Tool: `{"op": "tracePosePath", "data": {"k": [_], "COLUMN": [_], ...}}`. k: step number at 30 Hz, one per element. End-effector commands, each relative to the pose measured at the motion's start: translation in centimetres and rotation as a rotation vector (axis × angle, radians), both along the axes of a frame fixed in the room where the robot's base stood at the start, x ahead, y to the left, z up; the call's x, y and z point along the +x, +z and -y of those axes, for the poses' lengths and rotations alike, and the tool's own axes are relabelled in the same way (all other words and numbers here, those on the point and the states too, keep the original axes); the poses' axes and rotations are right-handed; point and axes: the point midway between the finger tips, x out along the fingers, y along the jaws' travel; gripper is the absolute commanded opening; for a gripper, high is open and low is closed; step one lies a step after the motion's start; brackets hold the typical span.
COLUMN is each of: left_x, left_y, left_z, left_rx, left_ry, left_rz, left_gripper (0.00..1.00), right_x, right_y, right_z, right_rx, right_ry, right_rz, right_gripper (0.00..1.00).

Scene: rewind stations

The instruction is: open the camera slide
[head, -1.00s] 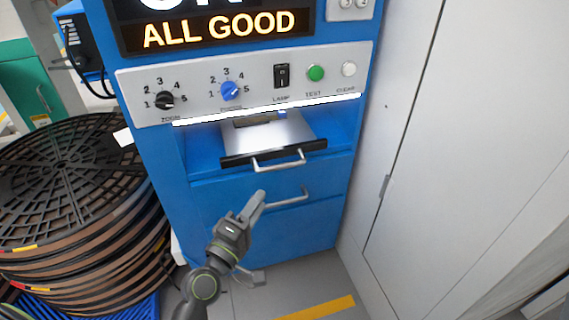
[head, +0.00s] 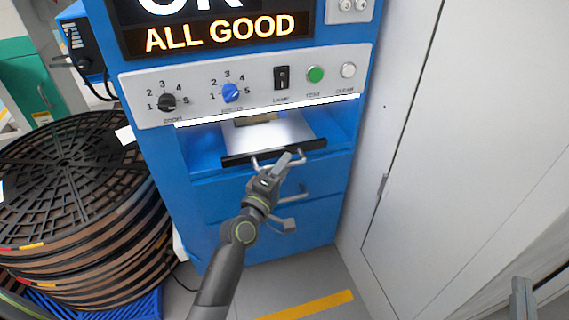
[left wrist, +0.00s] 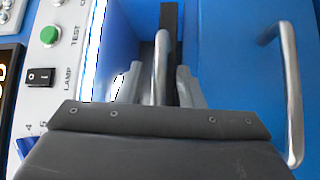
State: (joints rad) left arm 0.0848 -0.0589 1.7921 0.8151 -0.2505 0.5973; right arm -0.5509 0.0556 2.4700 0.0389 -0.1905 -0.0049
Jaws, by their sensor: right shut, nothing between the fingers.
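The camera slide is a silver plate (head: 285,130) with a black front bar (head: 238,158) and a curved metal handle, set in the blue bay under the control panel. Its handle (left wrist: 160,65) stands between the two fingers of my left gripper (left wrist: 158,85) in the left wrist view. Those fingers are apart, one on each side, with gaps to the handle. In the head view my left gripper (head: 287,160) hides part of the handle. My right gripper (head: 522,284) shows only partly at the bottom right edge, shut and empty.
A drawer with its own handle (head: 292,198) is below the slide. Black reels (head: 70,180) are stacked at the left. The panel (head: 200,97) with knobs, lamp switch and buttons is above. A white cabinet wall (head: 430,150) closes the right side.

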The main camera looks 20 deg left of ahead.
Motion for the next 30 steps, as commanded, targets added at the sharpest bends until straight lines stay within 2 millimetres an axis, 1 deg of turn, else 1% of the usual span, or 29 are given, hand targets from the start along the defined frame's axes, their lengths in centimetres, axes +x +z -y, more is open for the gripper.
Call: {"op": "tracePosePath", "data": {"k": [4,12,13,18,21,30], "left_x": [0.83,0.94,0.94,0.93,0.92,0.92], "left_y": [0.15,0.13,0.13,0.13,0.13,0.11], "left_z": [0.16,0.18,0.18,0.18,0.18,0.18], "left_rx": [-0.001,-0.001,-0.001,-0.001,-0.001,-0.001], "left_ry": [0.000,0.001,0.001,0.001,0.001,0.000], "left_rz": [0.000,0.000,0.000,0.000,0.000,0.000], "left_gripper": [0.34,0.34,0.33,0.11,0.00,0.00], "right_x": [0.03,0.04,0.04,0.04,0.04,0.03], "right_y": [-0.62,-0.77,-0.77,-0.75,-0.74,-0.71], "right_z": [0.03,0.04,0.04,0.04,0.04,0.04], "right_rx": [0.009,0.010,0.010,0.010,0.010,0.010], "right_ry": [-0.001,0.000,0.000,0.000,0.000,0.000], "right_rz": [-0.034,-0.041,-0.041,-0.040,-0.040,-0.039], "right_gripper": [0.00,0.00,0.00,0.00,0.00,0.00]}}
